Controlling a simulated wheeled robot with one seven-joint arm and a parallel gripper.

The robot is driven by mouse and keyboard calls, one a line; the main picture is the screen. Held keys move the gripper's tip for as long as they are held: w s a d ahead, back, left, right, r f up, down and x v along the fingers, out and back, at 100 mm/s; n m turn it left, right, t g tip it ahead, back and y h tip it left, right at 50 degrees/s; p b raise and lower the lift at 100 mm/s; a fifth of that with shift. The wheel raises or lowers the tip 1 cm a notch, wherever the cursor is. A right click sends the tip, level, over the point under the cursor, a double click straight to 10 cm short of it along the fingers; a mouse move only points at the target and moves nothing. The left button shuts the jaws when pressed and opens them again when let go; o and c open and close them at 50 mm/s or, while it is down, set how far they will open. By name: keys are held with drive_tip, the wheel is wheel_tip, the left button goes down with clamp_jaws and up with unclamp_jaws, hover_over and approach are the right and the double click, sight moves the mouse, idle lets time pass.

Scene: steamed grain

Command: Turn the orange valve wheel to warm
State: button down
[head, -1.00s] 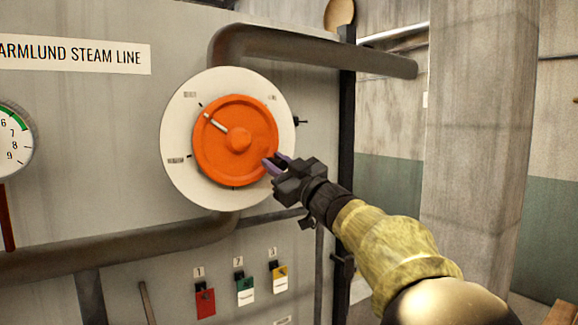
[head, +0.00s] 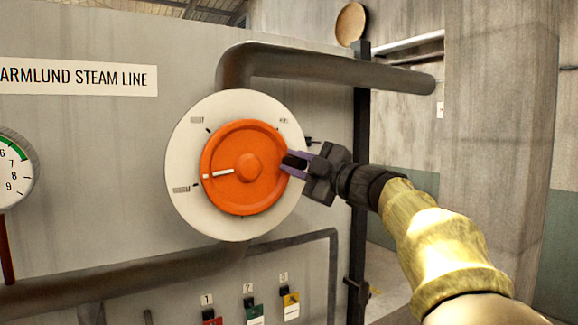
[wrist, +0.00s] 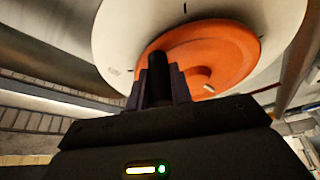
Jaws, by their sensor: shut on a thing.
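The orange valve wheel (head: 262,192) is mounted on a round white dial plate (head: 184,150). Its white pointer line (head: 222,172) points left and slightly down, its outer end close to the lower-left label (head: 181,188), which seems to read WARM. My gripper (head: 292,163) is shut on the wheel's right rim, reaching in from the right. In the wrist view the fingers (wrist: 158,82) overlap the orange rim (wrist: 225,50); the exact contact is partly hidden by the fingers.
A thick pipe (head: 330,72) bends out above the dial, and another pipe (head: 120,280) runs below it. A gauge (head: 15,170) is at the left. Numbered coloured tags (head: 254,312) hang below. A dark post (head: 360,130) stands behind my wrist.

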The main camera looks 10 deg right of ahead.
drive_tip(key=shift+a+r+n, duration=0.1)
drive_tip(key=shift+r+n, duration=0.3)
drive_tip(key=shift+r+p, duration=0.2)
drive_tip(key=shift+p, duration=0.15)
drive_tip(key=shift+s+r, duration=0.1)
drive_tip(key=c, duration=1.3)
unclamp_jaws()
drive_tip(key=shift+s+a+r, duration=0.1)
drive_tip(key=shift+o, duration=0.2)
